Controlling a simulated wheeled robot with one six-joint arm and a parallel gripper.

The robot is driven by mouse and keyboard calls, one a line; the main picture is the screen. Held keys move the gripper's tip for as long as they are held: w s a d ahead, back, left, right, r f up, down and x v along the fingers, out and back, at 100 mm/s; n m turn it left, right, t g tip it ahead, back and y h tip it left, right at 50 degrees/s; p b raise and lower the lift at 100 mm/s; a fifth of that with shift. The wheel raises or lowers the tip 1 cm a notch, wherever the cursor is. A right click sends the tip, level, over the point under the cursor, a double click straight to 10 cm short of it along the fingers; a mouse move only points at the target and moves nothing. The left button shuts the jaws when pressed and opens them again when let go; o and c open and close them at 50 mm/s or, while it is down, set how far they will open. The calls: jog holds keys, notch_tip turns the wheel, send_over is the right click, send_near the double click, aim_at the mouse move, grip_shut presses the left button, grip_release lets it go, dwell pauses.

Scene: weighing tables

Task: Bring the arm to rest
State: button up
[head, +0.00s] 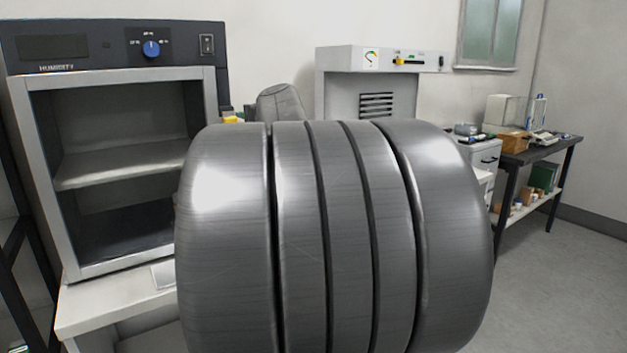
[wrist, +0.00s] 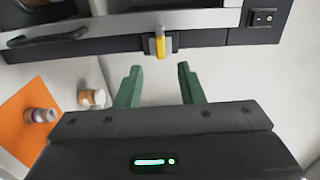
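My gripper (wrist: 157,86) shows in the wrist view with two green fingers spread wide apart. Nothing is between the fingers. Beyond the fingertips is the dark front of a cabinet or device with a yellow-and-grey latch or knob (wrist: 161,45), apart from the fingers. In the head view a large grey rounded part of my own arm fills the middle and hides what lies behind it. The gripper itself is not visible there.
In the wrist view two small jars stand at left, one (wrist: 40,115) on an orange mat (wrist: 20,106), one (wrist: 92,99) beside it. In the head view an open humidity cabinet (head: 125,75) stands left, a fume hood (head: 365,62) behind, a dark side table (head: 540,150) right. Floor at right is clear.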

aim_at(231, 120)
jog(key=shift+m, duration=0.3)
jog(key=p+x, duration=0.2)
jog(key=x, duration=0.6)
jog(key=shift+w+a+r, duration=0.15)
jog(key=shift+r, duration=0.05)
jog(key=shift+r+m+p, duration=0.1)
jog(key=shift+m+p, duration=0.7)
jog(key=shift+p, duration=0.1)
jog(key=shift+m+p, duration=0.9)
jog(key=m+p, duration=0.5)
jog(key=p, duration=0.1)
jog(key=m+p, duration=0.4)
jog(key=p, duration=0.1)
jog(key=shift+r, duration=0.1)
jog(key=m+p, duration=0.2)
jog(key=p, duration=0.1)
jog(key=m+p, duration=0.1)
jog(key=p, duration=0.2)
jog(key=shift+d+m, duration=0.2)
jog(key=shift+m, duration=0.2)
jog(key=shift+m+p, duration=0.5)
jog(key=shift+p, duration=0.2)
jog(key=shift+f, duration=0.2)
jog(key=shift+f, duration=0.1)
